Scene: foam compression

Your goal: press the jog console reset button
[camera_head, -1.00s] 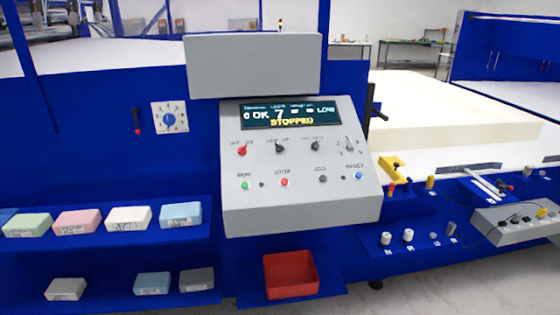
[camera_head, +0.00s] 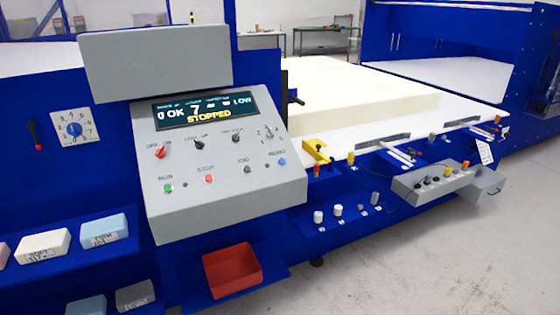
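A grey sloped console (camera_head: 215,208) stands at the centre, with a dark display (camera_head: 205,109) reading "STOPPED". On its lower row are a green RUN button (camera_head: 168,188), a red STOP button (camera_head: 209,179), a JOG control (camera_head: 244,170) and a blue button (camera_head: 282,161) whose label appears to read RESET. A smaller grey box (camera_head: 445,187) with several knobs or buttons juts out at the right; its labels are too small to read. I cannot tell for certain which of the two is the jog console. Neither of my grippers shows.
A red bin (camera_head: 231,285) sits below the console. Foam samples (camera_head: 42,245) lie on blue shelves at the left. A large foam block (camera_head: 350,95) lies behind. Bare floor (camera_head: 440,270) is free at the lower right.

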